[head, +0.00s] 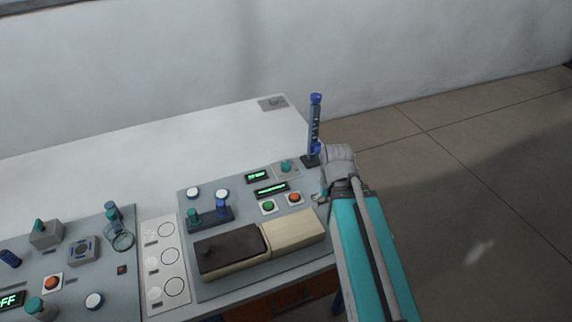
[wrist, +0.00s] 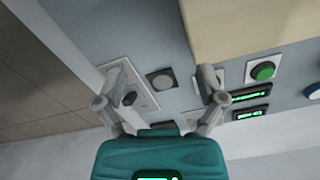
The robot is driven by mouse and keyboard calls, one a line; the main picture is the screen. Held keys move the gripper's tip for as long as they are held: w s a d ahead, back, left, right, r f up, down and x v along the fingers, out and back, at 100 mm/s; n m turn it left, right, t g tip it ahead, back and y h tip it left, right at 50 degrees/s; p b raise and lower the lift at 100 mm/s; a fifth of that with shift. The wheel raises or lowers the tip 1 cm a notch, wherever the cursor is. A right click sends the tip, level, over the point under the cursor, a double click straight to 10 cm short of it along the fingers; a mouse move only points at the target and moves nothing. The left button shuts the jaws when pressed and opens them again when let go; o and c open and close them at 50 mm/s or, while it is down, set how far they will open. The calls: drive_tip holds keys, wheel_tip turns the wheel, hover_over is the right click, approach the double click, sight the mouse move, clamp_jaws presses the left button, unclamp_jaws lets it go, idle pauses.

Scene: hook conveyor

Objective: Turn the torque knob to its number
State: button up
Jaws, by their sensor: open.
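A teal knob (head: 286,166) sits on a small light plate at the back right of the grey control panel (head: 218,273), just right of a green-lit display (head: 257,176). I cannot read its label or number, so I cannot tell whether it is the torque knob. My gripper (head: 322,187) is over the panel's right edge, right of this knob. In the wrist view my gripper (wrist: 165,72) is open, with two grey fingers apart and nothing held. A dark knob (wrist: 129,99) on a pale plate shows by the left finger, and a grey round part (wrist: 160,78) lies between the fingers.
Green (head: 268,207) and orange (head: 295,198) buttons sit close to my gripper. A tall blue column (head: 315,125) stands behind it. A brown-and-cream block (head: 292,232) lies at the panel's front.

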sight(286, 164)
drive_tip(key=w+a+r+n+t+y+p, duration=0.1)
drive_tip(key=w+a+r+n+y+p, duration=0.1)
drive_tip(key=w+n, duration=0.4)
drive_tip(key=w+a+r+n+t+y+p, duration=0.1)
drive_tip(key=w+n, duration=0.5)
drive_tip(key=w, duration=1)
drive_tip(key=a+r+y+p, duration=0.1)
drive_tip(key=a+r, duration=0.1)
drive_tip(key=a, duration=0.1)
drive_tip(key=shift+r, duration=0.4)
drive_tip(key=shift+w+f, duration=0.1)
drive_tip(key=shift+f, duration=0.05)
drive_tip(key=b+x, duration=1.2)
drive_tip(key=x, duration=0.1)
drive_tip(key=shift+w+a+f, duration=0.1)
drive_tip(key=shift+a+f, duration=0.05)
drive_tip(key=shift+f, duration=0.1)
drive_tip(key=c, duration=1.1)
drive_tip(key=shift+c, duration=0.2)
